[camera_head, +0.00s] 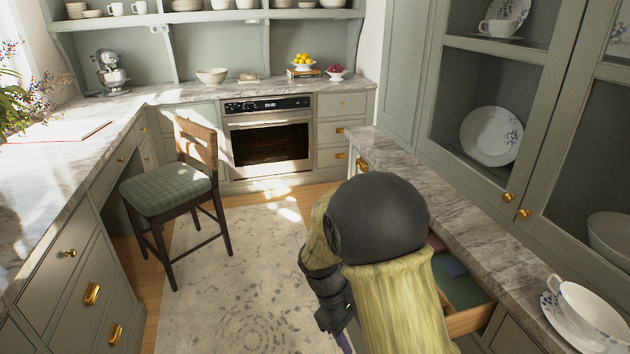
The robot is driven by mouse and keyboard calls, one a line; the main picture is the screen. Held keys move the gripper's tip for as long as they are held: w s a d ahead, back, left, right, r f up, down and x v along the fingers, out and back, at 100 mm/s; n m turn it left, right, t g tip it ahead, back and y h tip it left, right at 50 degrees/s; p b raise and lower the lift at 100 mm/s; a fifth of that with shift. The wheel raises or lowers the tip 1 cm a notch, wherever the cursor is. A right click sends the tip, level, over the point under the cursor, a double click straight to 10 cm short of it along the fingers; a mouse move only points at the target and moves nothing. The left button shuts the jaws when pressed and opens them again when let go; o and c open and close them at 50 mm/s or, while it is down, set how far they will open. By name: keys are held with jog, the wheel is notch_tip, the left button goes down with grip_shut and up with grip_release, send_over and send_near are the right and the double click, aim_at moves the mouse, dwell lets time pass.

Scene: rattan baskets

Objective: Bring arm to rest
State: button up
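My arm is folded in the lower middle of the head view, with a large dark rounded joint and yellow-covered links close to the camera. My gripper (338,318) hangs at the end of the arm, dark and pointing down, low in the frame above the floor. Its fingertips are mostly cut off or hidden, so I cannot tell whether it is open or shut. A small purplish bit shows at the bottom edge by it; I cannot tell what it is.
An open drawer (470,319) sticks out just right of my arm, under the marble counter (456,215). A cup and saucer (585,318) stand near that counter's front end. A chair (170,187) stands left on the rug (235,270). The rug between is clear.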

jog(key=s+d+r+m+t+y+b, duration=0.2)
jog(key=s+d+m+t+y+b, duration=0.25)
jog(key=s+d+m, duration=0.4)
notch_tip(320, 180, up, 16)
jog(key=a+m+p, duration=0.1)
jog(key=p, duration=1.5)
jog(key=shift+s+a+f+m, duration=0.15)
jog(key=shift+a+f+m, duration=0.1)
jog(key=shift+m, duration=0.1)
